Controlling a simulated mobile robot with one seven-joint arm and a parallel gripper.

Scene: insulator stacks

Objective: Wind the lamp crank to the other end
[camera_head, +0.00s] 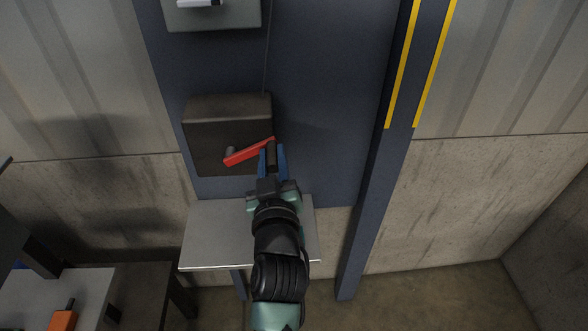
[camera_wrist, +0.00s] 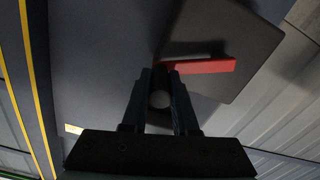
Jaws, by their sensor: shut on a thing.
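The lamp crank is a red arm (camera_head: 248,152) on a dark square box (camera_head: 200,120) fixed to the blue-grey panel. Its hub is at the left and the arm slants up to the right. A dark round handle (camera_head: 271,152) stands out from its right end. My gripper (camera_head: 272,160) is shut on this handle, with one blue finger on each side. In the wrist view the handle (camera_wrist: 160,98) sits between the fingers, and the red arm (camera_wrist: 210,66) runs right across the box (camera_wrist: 232,38). Part of the arm's end is hidden behind the handle and fingers.
A grey box (camera_head: 240,16) with a light handle is above on the panel. A pale table (camera_head: 212,240) stands below my arm. A blue post with yellow stripes (camera_head: 377,180) is to the right. Another table with an orange object (camera_head: 63,320) is at lower left.

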